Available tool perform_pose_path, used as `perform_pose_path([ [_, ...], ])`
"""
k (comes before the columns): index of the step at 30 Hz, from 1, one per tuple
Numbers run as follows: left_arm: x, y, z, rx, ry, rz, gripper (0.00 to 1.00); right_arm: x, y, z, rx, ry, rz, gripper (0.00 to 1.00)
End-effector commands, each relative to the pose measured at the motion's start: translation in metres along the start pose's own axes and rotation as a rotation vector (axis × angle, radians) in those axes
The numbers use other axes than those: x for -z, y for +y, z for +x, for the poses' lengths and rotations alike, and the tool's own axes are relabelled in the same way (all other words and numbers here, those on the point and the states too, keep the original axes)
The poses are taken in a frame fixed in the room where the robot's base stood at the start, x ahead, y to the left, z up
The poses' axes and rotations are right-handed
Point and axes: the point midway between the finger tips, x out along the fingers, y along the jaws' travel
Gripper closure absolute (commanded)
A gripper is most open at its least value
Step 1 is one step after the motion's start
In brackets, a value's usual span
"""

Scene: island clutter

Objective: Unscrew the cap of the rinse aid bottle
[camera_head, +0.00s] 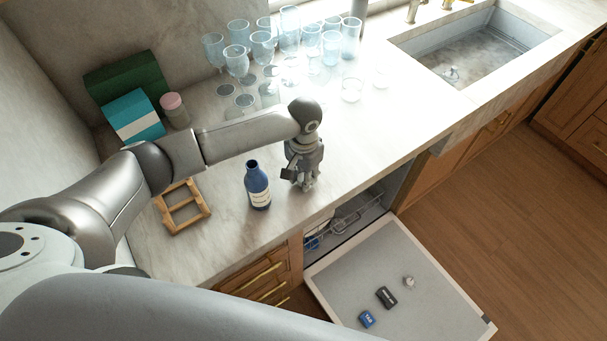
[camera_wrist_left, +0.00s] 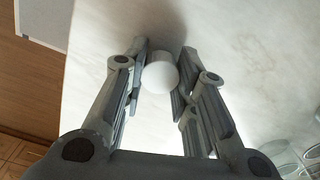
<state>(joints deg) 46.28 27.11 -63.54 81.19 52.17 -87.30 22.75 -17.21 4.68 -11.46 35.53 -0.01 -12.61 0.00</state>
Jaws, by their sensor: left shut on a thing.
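The rinse aid bottle (camera_head: 258,188), dark blue with a white label, stands upright on the marble counter. Its narrow neck shows no cap on it. My left gripper (camera_head: 304,184) is just right of the bottle, apart from it, pointing down low over the counter. In the left wrist view its fingers (camera_wrist_left: 160,83) are shut on a round white cap (camera_wrist_left: 160,74). In the head view the cap is hidden by the fingers. I cannot tell whether the cap touches the counter. My right gripper is not in view.
A wooden frame (camera_head: 182,207) lies left of the bottle. Several glasses (camera_head: 263,47) stand behind. Green (camera_head: 125,76) and teal (camera_head: 134,116) boxes and a pink-lidded jar (camera_head: 175,110) are at the back left. The open dishwasher door (camera_head: 410,285) holds small items. Counter right of the gripper is clear.

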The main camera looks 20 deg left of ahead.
Motion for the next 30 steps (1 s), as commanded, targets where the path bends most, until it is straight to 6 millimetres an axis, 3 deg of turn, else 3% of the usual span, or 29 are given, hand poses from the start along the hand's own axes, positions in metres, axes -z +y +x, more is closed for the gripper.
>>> perform_pose_path([
  [25,-0.0002,0.0002,0.0082,0.000,-0.001,0.000,1.00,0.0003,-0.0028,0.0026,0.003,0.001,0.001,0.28],
  [26,-0.0002,0.0003,0.0083,0.000,-0.001,0.000,0.71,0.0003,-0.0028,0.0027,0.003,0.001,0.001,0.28],
  [30,-0.0004,0.0002,0.0085,0.000,-0.002,0.000,0.53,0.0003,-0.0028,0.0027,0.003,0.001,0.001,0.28],
])
